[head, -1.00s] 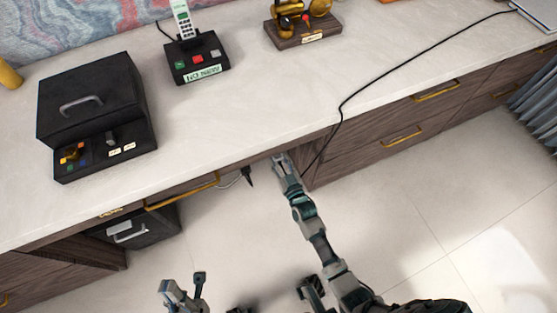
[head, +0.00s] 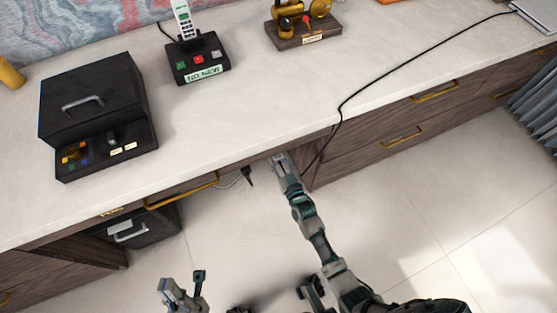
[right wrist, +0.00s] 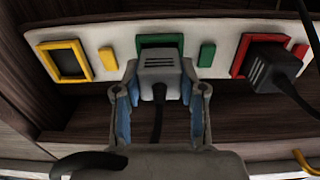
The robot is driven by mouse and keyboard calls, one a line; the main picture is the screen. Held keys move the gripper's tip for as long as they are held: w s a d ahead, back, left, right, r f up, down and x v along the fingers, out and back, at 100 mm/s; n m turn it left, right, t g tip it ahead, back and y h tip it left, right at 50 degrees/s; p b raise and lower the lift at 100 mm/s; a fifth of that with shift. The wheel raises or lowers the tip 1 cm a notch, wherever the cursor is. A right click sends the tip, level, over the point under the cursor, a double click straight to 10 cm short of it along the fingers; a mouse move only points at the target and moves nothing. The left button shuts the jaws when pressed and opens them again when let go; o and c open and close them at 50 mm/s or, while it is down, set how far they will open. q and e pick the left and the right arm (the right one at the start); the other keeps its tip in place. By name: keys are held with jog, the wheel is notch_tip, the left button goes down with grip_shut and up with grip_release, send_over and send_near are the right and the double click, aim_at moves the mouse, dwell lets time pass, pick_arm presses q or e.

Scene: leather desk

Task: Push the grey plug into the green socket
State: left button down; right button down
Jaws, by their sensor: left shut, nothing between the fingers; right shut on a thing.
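The grey plug (right wrist: 160,68) is between the fingers of my right gripper (right wrist: 160,100), with its cable hanging down. The plug is right in front of the green socket (right wrist: 178,41), and hides most of it. Only the top and right of the green frame show, and I cannot tell how deep the plug sits. In the head view my right gripper (head: 281,160) reaches under the desk's front edge. My left gripper (head: 183,285) is shut and empty, low over the floor, away from the desk.
On the white socket panel (right wrist: 120,37), a yellow socket (right wrist: 65,62) is empty on the left. A dark plug (right wrist: 272,67) sits at the red socket (right wrist: 243,52) on the right. A black cable (head: 340,115) runs over the desk edge. The desktop (head: 260,115) is above my right gripper.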

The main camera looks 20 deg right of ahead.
jog(key=shift+w, duration=0.4)
jog(key=c, duration=0.6)
grip_release()
jog(key=shift+s, duration=0.15)
jog(key=s, duration=1.1)
jog(key=shift+s+d, duration=0.1)
jog(key=shift+s, duration=0.25)
